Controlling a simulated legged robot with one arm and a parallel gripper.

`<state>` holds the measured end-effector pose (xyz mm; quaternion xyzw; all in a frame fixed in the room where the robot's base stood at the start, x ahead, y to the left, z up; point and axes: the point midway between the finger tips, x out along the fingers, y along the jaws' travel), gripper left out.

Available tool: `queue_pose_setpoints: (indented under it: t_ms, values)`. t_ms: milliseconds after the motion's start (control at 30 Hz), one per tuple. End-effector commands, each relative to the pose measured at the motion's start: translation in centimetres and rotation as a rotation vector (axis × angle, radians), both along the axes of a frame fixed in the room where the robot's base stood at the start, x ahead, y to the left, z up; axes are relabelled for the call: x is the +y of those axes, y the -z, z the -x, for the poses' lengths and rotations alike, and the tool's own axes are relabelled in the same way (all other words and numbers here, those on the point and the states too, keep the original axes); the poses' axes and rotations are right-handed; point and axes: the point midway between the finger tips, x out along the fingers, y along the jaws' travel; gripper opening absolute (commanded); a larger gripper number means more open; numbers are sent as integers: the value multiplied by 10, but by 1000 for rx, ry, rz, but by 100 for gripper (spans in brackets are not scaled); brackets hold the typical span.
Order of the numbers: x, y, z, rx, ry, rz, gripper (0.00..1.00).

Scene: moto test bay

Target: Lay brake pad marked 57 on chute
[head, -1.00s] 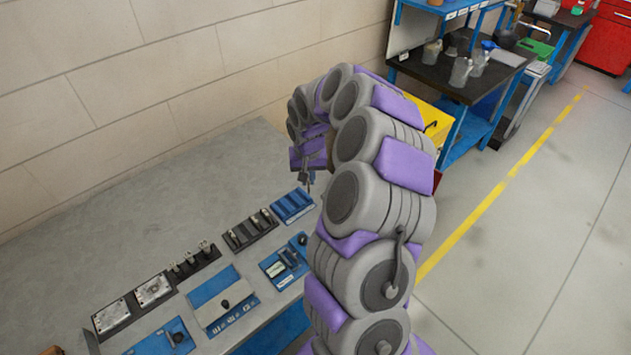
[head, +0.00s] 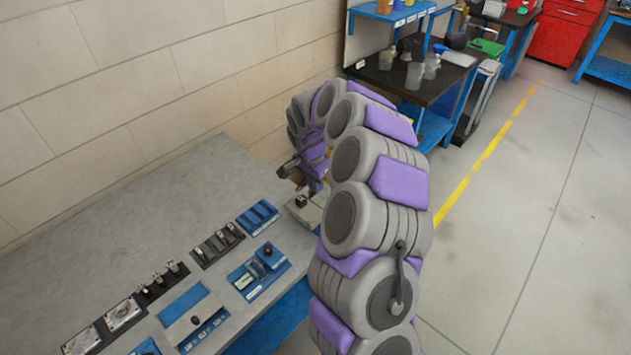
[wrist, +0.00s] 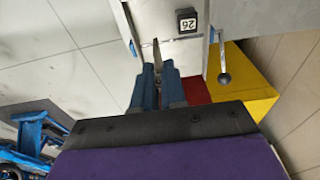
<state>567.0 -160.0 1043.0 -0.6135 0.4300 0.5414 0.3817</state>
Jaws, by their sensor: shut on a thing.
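My gripper (wrist: 157,80) shows in the wrist view with its two blue fingers close together. It is shut on a thin grey-brown piece (wrist: 156,51), apparently the brake pad, seen nearly edge-on; no number is readable on it. The piece points at a light grey metal surface (wrist: 172,48), apparently the chute, and I cannot tell whether it touches. A black block with a white number label (wrist: 187,21) is on that surface; the digits look like 26 or, upside down, 92. In the head view the grey fixture (head: 299,212) is partly hidden behind my arm.
A lever with a dark ball knob (wrist: 225,78) stands close right of the fingers. A yellow bin (wrist: 247,85) and a red surface (wrist: 196,90) lie below. The grey bench (head: 160,190) carries a blue tray (head: 258,216) and other fixtures; its back is clear.

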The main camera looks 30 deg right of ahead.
Motion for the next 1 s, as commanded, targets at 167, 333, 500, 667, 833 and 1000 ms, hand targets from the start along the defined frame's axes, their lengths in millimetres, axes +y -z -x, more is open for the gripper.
queue_pose_setpoints:
  t_ms: [167, 333, 500, 667, 833, 1000]
  values:
    - [0, 14, 0, 0, 0, -2, 0]
    - [0, 29, 0, 1, -1, 0, 0]
    - [0, 43, 1, 2, -1, 1, 0]
    - [0, 51, 1, 1, -1, -1, 0]
    - [0, 53, 1, -1, -1, 0, 0]
    - [0, 52, 0, -1, -1, 0, 0]
